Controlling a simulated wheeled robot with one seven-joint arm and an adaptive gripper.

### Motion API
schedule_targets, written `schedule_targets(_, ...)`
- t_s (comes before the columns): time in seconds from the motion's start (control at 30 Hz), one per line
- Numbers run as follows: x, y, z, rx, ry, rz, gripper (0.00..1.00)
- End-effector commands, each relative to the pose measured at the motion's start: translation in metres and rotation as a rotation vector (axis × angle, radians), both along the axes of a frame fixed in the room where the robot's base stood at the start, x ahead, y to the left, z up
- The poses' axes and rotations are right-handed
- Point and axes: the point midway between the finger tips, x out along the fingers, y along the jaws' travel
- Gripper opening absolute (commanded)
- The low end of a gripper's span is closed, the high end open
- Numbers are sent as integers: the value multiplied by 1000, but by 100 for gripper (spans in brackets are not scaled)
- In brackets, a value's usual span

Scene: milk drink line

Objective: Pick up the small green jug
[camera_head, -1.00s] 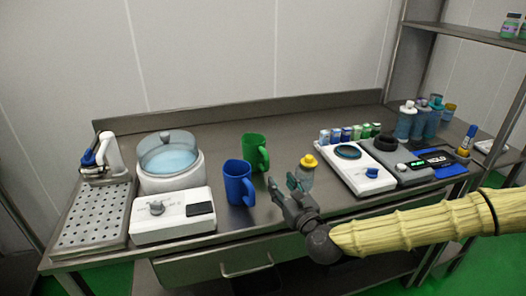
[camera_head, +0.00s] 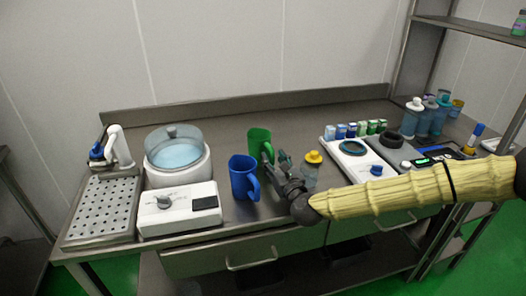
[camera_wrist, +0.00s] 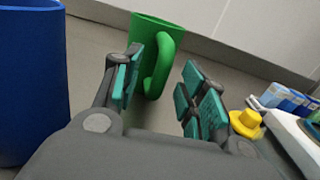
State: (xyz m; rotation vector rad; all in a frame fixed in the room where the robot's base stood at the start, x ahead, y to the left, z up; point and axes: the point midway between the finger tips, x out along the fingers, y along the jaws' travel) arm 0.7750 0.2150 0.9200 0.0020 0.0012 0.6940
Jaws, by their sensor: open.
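The green jug (camera_head: 259,143) stands upright on the steel counter behind the blue jug. In the wrist view the green jug (camera_wrist: 152,38) is ahead, with its handle (camera_wrist: 160,68) facing me and showing in the gap between the fingers. My gripper (camera_head: 276,164) is open and empty, low over the counter, just in front and to the right of the green jug. In the wrist view my gripper's teal-padded fingers (camera_wrist: 163,85) are spread apart. In the head view the fingers lie close to the handle; I cannot tell whether they touch.
The blue jug (camera_head: 243,178) stands close on the left of my gripper. A yellow-capped bottle (camera_head: 312,168) stands close on the right. A white lidded heater (camera_head: 174,205) is further left, and a white device (camera_head: 352,160) with small cartons is right. The counter behind the green jug is clear.

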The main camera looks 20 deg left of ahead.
Motion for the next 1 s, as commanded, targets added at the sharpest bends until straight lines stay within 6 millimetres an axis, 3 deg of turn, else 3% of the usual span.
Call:
schedule_targets(0.4, 9, 7, 0, 0, 0, -1, 42)
schedule_targets(0.63, 9, 7, 0, 0, 0, -1, 0)
schedule_targets(1.0, 9, 7, 1, 1, -2, -1, 0)
